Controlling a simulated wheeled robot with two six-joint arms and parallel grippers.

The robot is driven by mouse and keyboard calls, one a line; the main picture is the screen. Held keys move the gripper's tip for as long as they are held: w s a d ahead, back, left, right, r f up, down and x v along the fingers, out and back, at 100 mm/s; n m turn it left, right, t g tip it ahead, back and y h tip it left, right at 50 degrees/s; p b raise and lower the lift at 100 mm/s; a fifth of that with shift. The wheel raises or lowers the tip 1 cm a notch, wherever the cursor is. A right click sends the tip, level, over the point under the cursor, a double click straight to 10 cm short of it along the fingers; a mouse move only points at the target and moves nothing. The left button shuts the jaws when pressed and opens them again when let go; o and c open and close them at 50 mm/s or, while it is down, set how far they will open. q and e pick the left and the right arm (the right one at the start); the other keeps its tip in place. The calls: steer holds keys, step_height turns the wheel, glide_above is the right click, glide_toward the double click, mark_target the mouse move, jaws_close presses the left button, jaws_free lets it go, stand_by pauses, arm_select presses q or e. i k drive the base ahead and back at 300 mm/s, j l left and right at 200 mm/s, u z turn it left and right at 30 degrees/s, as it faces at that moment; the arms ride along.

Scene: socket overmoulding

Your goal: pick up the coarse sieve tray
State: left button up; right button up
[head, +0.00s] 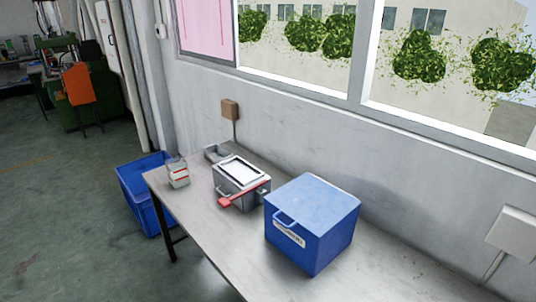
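A grey metal box (231,182) with side handles stands on the table, with a dark-framed pale panel (241,170) on top. A small grey open tray (215,153) sits behind it by the wall. I cannot tell for sure which of these, if any, is the coarse sieve tray. A red flat-bladed tool (243,194) lies along the front of the grey box. Neither of my grippers is in view.
The pale table (205,211) runs along the wall. A large lidded blue box (313,220) with a front handle stands right of the grey box. A small labelled container (178,173) is near the left end. A blue crate (134,181) is on the floor beyond.

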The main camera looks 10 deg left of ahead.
mark_target(216, 153)
steer(key=i+j+z, duration=0.25)
steer(key=j, duration=0.2)
steer(key=i+j+z, duration=0.1)
steer(key=j+z, duration=0.15)
steer(key=j, duration=0.25)
steer(key=i+j+z, duration=0.1)
steer(key=j+z, duration=0.15)
steer(key=j, duration=0.25)
steer(key=j+z, duration=0.25)
steer(key=j, duration=0.25)
steer(key=i, duration=0.05)
